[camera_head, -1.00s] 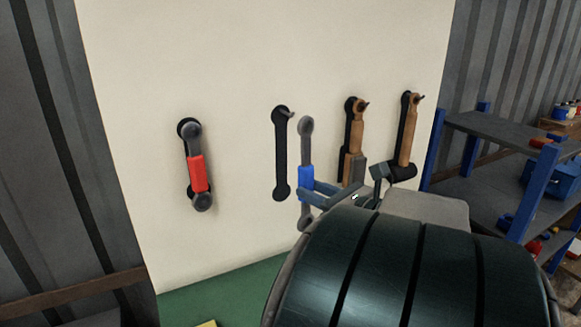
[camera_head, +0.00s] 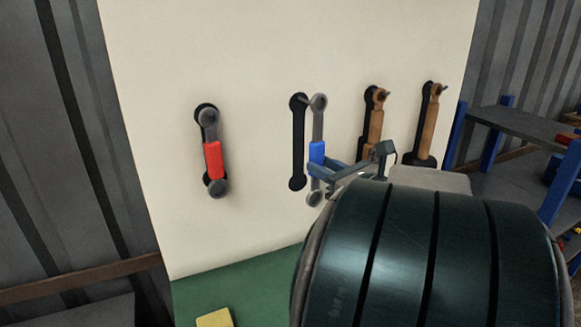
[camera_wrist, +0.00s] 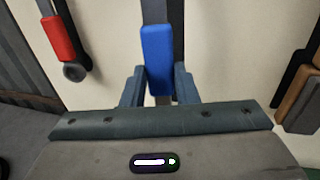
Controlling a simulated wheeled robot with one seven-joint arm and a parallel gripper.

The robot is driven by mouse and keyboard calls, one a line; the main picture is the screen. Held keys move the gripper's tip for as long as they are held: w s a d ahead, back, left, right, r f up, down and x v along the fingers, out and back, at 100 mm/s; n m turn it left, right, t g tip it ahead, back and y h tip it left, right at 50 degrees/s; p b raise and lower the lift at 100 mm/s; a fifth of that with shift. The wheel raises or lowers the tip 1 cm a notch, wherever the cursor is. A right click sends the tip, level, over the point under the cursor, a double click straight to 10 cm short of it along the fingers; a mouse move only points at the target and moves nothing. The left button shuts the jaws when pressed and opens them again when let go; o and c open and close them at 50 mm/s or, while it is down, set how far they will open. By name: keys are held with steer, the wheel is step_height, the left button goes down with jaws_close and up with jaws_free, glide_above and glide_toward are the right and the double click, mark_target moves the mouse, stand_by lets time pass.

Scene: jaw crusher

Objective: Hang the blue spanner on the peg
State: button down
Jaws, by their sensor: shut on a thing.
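The blue spanner (camera_head: 318,128) is upright in front of the pale board, grey with a blue grip. My gripper (camera_head: 318,174) is shut on it at or just below the blue grip. In the wrist view the blue grip (camera_wrist: 157,55) stands between my two fingers (camera_wrist: 160,88). The black spanner outline (camera_head: 297,145) is just left of the spanner. The peg (camera_head: 306,99) at the outline's top points toward the spanner's upper ring, which overlaps its tip in the head view. I cannot tell whether the peg passes through the ring.
A red-gripped spanner (camera_head: 214,158) hangs at left over its own outline. Two brown-handled tools (camera_head: 376,125) (camera_head: 430,122) hang close on the right. A green surface (camera_head: 250,285) with a yellow block (camera_head: 214,318) lies below. A blue-posted shelf (camera_head: 500,128) stands at far right.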

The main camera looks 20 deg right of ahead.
steer(key=shift+w+a+f+b, duration=0.1)
steer(key=shift+w+b, duration=0.2)
steer(key=shift+w, duration=0.9)
steer(key=shift+w+f+b, duration=0.1)
steer(key=shift+w+b, duration=0.15)
steer(key=shift+w, duration=0.9)
steer(key=shift+w+f+b, duration=0.5)
steer(key=shift+w+b, duration=0.05)
steer(key=shift+b, duration=0.1)
steer(key=c, duration=1.1)
jaws_free()
steer(key=shift+o, duration=0.2)
